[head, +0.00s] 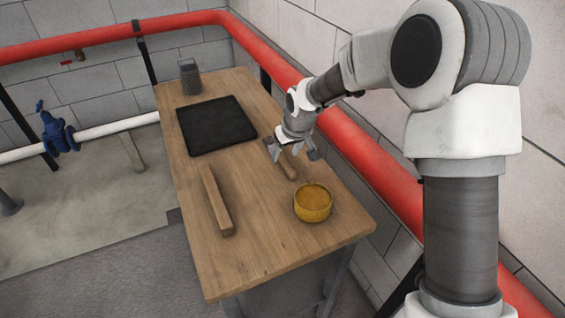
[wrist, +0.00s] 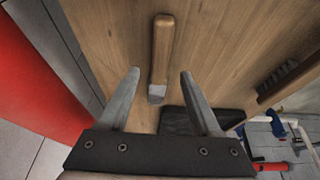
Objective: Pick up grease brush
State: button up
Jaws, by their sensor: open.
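A brush-like tool with a wooden handle and a pale metal band, seemingly the grease brush (head: 287,169), lies on the wooden table near its right edge. In the wrist view the grease brush (wrist: 161,48) lies lengthwise between the finger lines, its metal-banded end nearest my gripper. Its bristles are hard to make out. My gripper (head: 292,154) is open above it, fingers apart on either side in the wrist view (wrist: 160,74). Nothing is held, and I cannot tell the exact height of the fingers above the table.
A yellow round tin (head: 313,203) stands at the near right. A long wooden-backed brush (head: 216,201) lies left of it. A black mat (head: 215,125) and a grey grater-like box (head: 190,77) are farther back. A red pipe (head: 370,157) runs close along the table's right side.

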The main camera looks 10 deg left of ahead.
aim_at(284, 160)
jog(key=shift+x, duration=1.55)
jog(key=shift+f+b, duration=0.25)
jog(key=shift+b, duration=0.15)
grip_shut()
